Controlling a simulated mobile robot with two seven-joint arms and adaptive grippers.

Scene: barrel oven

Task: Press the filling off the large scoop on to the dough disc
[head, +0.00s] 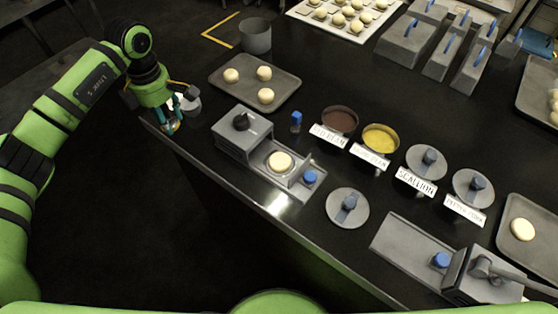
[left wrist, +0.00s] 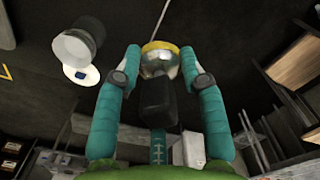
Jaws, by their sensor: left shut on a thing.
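My left gripper (head: 172,126) is over the counter's left corner, well left of the press station. In the left wrist view, its teal fingers (left wrist: 160,62) are shut on a scoop (left wrist: 155,98) with a dark handle and shiny metal bowl. A yellow band of filling (left wrist: 160,46) shows at the bowl's far edge. In the head view the scoop is too small to make out. One pale dough disc (head: 280,161) lies on the round plate of the grey press station (head: 240,133). Another pale dough disc (head: 522,229) lies on the right tray. My right gripper is not in view.
A small grey cup (head: 190,106) stands beside my left gripper. A tray with dough balls (head: 243,90) lies behind the press station. Bowls of brown filling (head: 340,119) and yellow filling (head: 381,138), then lidded bowls (head: 427,160), line the counter. Blue-handled blocks (head: 411,41) stand behind.

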